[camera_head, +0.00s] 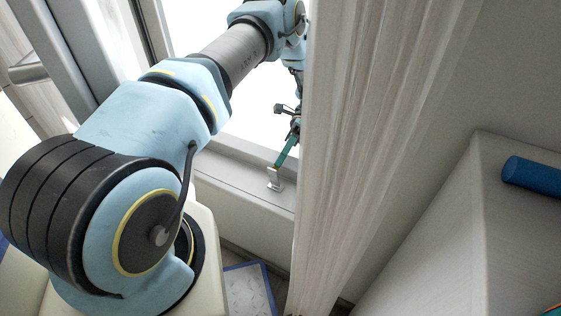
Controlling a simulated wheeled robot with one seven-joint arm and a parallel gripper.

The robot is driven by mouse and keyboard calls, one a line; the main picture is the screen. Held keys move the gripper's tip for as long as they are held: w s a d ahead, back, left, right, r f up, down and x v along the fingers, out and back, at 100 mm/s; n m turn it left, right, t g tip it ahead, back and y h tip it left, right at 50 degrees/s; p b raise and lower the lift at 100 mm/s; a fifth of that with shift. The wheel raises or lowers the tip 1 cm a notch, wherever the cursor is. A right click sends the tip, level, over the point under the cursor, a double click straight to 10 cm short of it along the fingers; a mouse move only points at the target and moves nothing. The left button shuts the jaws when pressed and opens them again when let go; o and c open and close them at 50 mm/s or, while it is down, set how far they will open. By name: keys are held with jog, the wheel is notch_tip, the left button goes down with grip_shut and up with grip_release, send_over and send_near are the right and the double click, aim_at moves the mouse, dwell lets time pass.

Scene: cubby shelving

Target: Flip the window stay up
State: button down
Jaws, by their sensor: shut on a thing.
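The window stay (286,153) is a thin teal bar. Its lower end sits at a small metal bracket (275,179) on the window sill, and the bar slants up and to the right from there. My gripper (294,135) is at the upper end of the stay, shut on it. The fingers are small and dark here, and the wooden panel's edge partly hides the wrist, so the exact grip is hard to see.
A tall pale wooden panel (365,130) stands just right of my gripper. The window sill (232,180) runs below the bright window pane (245,120). A blue cylinder (533,177) lies on the white unit (440,240) at right. A blue-edged panel (248,290) is on the floor.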

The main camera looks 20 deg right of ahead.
jog(key=shift+f, duration=0.1)
jog(key=c, duration=0.8)
grip_release()
notch_tip(320, 180, up, 10)
jog(key=shift+r+p, duration=0.1)
jog(key=shift+p, duration=0.35)
